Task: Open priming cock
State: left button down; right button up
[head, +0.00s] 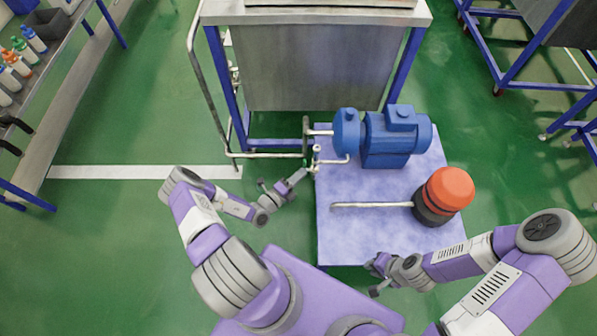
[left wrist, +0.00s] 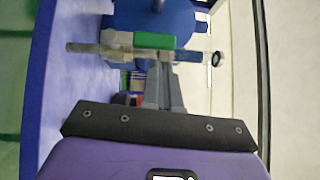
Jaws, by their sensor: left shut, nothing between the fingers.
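The priming cock's green handle (left wrist: 154,41) shows in the left wrist view, lying along a metal pipe fitting (left wrist: 118,40) in front of the blue pump (left wrist: 180,20). In the head view the small pipe fittings (head: 316,160) stand left of the blue pump (head: 385,138). My left gripper (head: 303,174) is just beside these fittings. Its shut, empty fingers (left wrist: 164,88) point toward the green handle; I cannot tell whether they touch it. My right gripper (head: 373,276) is near the front edge of the pump's plate, away from the fittings; its jaw opening is unclear.
The pump stands on a pale blue base plate (head: 360,235) with a red and black round unit (head: 443,195) and a horizontal pipe (head: 370,205). A steel tank (head: 310,65) on a blue frame stands behind. A shelf with bottles (head: 30,40) is at far left. Green floor is clear at left.

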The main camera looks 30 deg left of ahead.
pick_arm(q)
jog(key=d+p+v, duration=0.1)
jog(key=v, duration=1.1)
jog(key=shift+s+d+r, duration=0.25)
jog(key=shift+d+r, duration=0.15)
jog(key=s+d+r+m+g+h, duration=0.1)
jog(key=s+d+m+g+h, duration=0.1)
jog(key=d+m+g+h, duration=0.5)
jog(key=s+d+r+m+g+h, duration=0.1)
jog(key=s+d+m+g+h, duration=0.3)
jog(key=d+m, duration=0.5)
jog(key=s+d+f+m+g+y, duration=0.1)
jog(key=s+m+g+y, duration=0.3)
jog(key=m, duration=0.6)
jog(key=s+m+g+y, duration=0.3)
jog(key=m+g+y, duration=0.25)
jog(key=m, duration=0.45)
jog(key=w+r+m+t+y, duration=0.2)
jog(key=w+m, duration=0.4)
jog(key=m, duration=0.5)
jog(key=shift+w+d+r+t, duration=0.25)
jog(key=shift+d+r+t, duration=0.1)
jog(key=shift+t, duration=0.2)
